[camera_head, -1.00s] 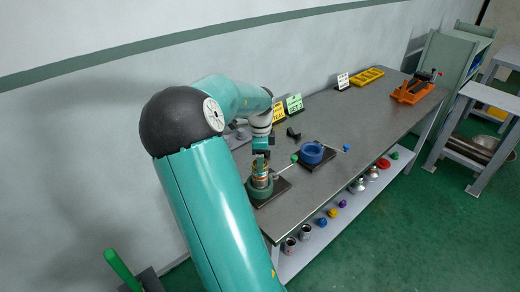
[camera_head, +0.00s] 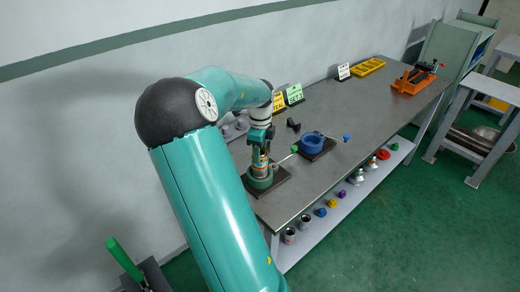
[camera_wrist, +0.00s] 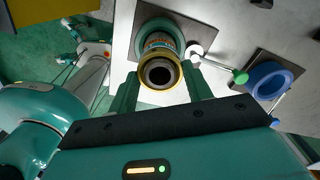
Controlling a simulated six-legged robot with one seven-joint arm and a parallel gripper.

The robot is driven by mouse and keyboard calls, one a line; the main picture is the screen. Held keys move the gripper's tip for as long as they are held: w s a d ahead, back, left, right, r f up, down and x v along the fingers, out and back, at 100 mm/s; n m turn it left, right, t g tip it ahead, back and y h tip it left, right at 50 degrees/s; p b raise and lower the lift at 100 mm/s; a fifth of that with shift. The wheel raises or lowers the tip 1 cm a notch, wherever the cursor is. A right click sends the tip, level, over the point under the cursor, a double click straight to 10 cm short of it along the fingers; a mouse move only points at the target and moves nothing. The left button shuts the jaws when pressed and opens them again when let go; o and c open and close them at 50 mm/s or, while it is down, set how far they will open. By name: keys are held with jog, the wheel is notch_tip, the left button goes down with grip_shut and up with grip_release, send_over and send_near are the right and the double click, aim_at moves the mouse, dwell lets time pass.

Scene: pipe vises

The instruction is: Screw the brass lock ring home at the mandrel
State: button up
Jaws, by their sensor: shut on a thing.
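The brass lock ring (camera_wrist: 177,76) shows in the wrist view as a gold rim around a dark round opening, between my fingers. It sits at the top of an upright mandrel with coloured bands (camera_wrist: 160,43), held in a green vise (camera_head: 261,183) on a dark plate. My gripper (camera_wrist: 160,84) is shut on the ring from above, one finger on each side. In the head view my gripper (camera_head: 262,152) is over the vise and largely hides the ring. I cannot tell how far the ring is threaded down.
A blue vise (camera_head: 311,144) stands to the right on its own dark plate. A green-knobbed handle (camera_wrist: 240,76) sticks out beside the green vise. Signs (camera_head: 294,94), a yellow tray (camera_head: 369,67) and an orange vise (camera_head: 413,80) stand farther along the bench.

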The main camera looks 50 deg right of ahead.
jog(key=m, duration=0.5)
jog(key=shift+m, duration=0.3)
jog(key=m, duration=0.5)
jog(key=shift+m, duration=0.3)
jog(key=m, duration=0.6)
jog(key=shift+f+m, duration=0.1)
jog(key=shift+m, duration=0.3)
jog(key=shift+f+m, duration=0.15)
jog(key=shift+m, duration=0.75)
jog(key=shift+s, duration=0.1)
